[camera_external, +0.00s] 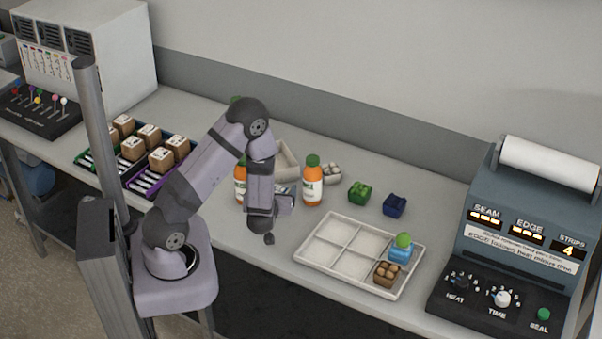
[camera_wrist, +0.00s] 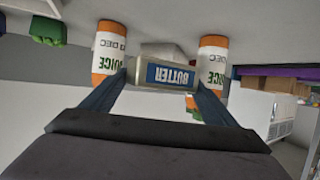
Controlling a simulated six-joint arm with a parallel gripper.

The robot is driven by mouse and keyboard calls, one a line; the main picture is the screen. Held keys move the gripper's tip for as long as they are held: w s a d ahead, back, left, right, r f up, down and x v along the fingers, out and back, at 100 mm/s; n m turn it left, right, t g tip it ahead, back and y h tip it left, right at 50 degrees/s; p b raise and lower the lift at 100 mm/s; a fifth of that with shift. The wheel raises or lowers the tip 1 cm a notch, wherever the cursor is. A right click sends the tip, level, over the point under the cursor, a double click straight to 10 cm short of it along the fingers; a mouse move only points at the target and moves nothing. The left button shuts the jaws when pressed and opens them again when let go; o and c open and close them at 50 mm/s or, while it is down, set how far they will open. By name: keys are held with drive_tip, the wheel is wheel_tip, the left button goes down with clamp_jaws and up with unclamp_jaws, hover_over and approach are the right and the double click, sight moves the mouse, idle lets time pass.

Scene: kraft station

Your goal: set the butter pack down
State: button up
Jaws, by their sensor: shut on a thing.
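In the wrist view, the butter pack (camera_wrist: 168,76), with a blue label that reads upside down, sits between the two fingers of my gripper (camera_wrist: 163,82). My gripper is shut on it. In the external view, the butter pack (camera_external: 284,199) is mostly hidden behind my wrist, and its height above the table cannot be told. My gripper there is also largely hidden by the arm. The pack is near two juice bottles, one on its left (camera_external: 240,184) and one on its right (camera_external: 312,182).
A divided white tray (camera_external: 338,269) holds a blue item with a green top and a brown pack in its right compartments; the others are empty. The sealing machine (camera_external: 520,235) is far right.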

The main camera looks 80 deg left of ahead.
drive_tip(key=shift+r, duration=1.4)
